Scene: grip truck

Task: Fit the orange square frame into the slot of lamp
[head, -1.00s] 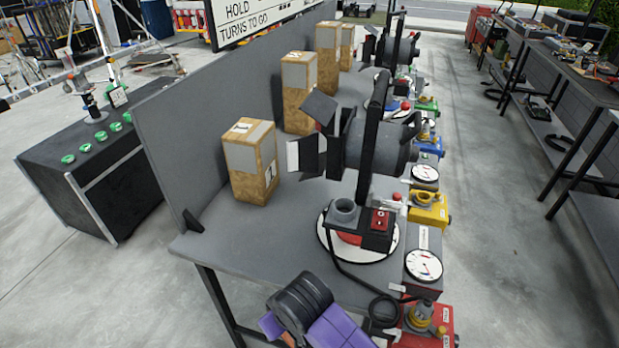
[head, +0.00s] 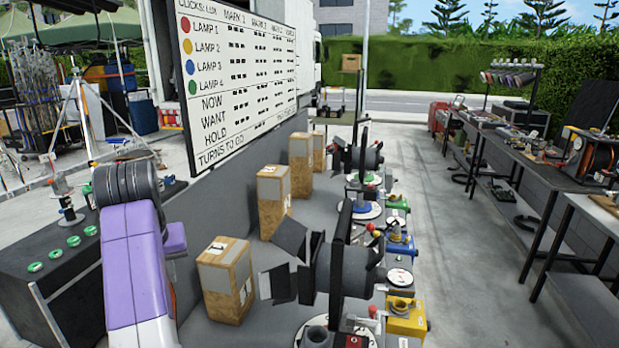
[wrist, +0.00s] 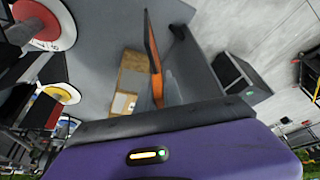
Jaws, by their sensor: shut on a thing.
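The orange square frame (wrist: 156,62) shows nearly edge-on in the wrist view, as a thin dark-and-orange strip rising from my gripper (wrist: 158,93). My gripper is shut on it; the fingers are mostly hidden behind the dark bar of my wrist. In the head view the nearest black lamp (head: 345,268) stands on the bench with its flaps opened to the left. Its slot cannot be made out. Another black lamp (head: 362,160) stands farther back. In the head view my purple arm is at left; the gripper and frame cannot be made out there.
Several cardboard-coloured boxes (head: 224,280) stand along the bench left of the lamps. A large scoreboard (head: 240,75) rises behind. Coloured valve boxes (head: 407,318) line the bench's right edge. A side table (head: 560,180) with tools is at right, across a clear aisle.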

